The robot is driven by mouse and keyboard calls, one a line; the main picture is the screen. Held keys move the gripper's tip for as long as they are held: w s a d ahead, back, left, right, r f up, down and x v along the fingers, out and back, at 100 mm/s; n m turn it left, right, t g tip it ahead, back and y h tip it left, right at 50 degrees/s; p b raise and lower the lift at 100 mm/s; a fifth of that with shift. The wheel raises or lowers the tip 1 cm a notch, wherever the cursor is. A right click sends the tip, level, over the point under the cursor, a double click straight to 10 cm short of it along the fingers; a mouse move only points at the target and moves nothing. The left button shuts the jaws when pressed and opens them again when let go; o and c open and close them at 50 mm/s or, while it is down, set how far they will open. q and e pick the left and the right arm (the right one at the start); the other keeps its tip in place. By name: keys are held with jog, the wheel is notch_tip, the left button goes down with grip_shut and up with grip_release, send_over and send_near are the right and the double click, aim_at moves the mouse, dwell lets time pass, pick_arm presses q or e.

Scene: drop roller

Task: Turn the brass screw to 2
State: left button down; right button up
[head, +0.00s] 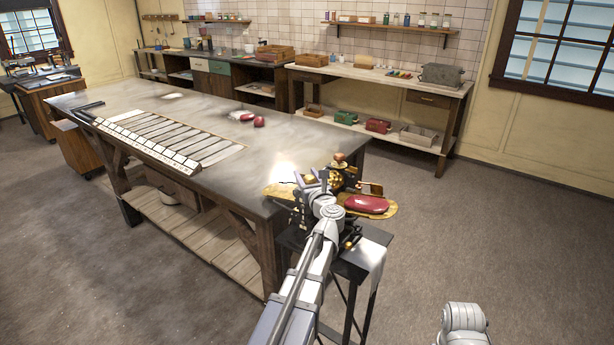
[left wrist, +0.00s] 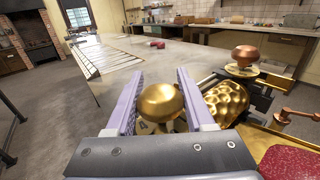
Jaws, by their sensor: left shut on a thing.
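The brass screw has a round golden knob (left wrist: 161,102). It stands between the two pale purple fingers of my left gripper (left wrist: 160,92), which is shut on it. A pale plate with dark marks shows partly below the knob, but I cannot read the marks or where the screw points. In the head view my left gripper (head: 311,182) is at the machine on the small black stand. A copper knob (left wrist: 245,53) on a pale disc and a dimpled golden roller (left wrist: 226,102) are to the right. My right gripper is not in view; only part of the right arm shows.
A red oval pad (head: 366,204) lies on the golden plate right of the machine. The long workbench (head: 260,178) is beside it, with a white slatted panel (head: 150,146) and red pieces (head: 259,121). Open floor lies to the right.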

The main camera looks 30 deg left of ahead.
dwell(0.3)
pick_arm(q)
jog(key=shift+c, duration=1.4)
grip_release()
jog(key=v, duration=0.7)
jog(key=shift+s+d, duration=0.25)
jog(key=shift+d, duration=0.05)
jog(key=shift+f, duration=0.1)
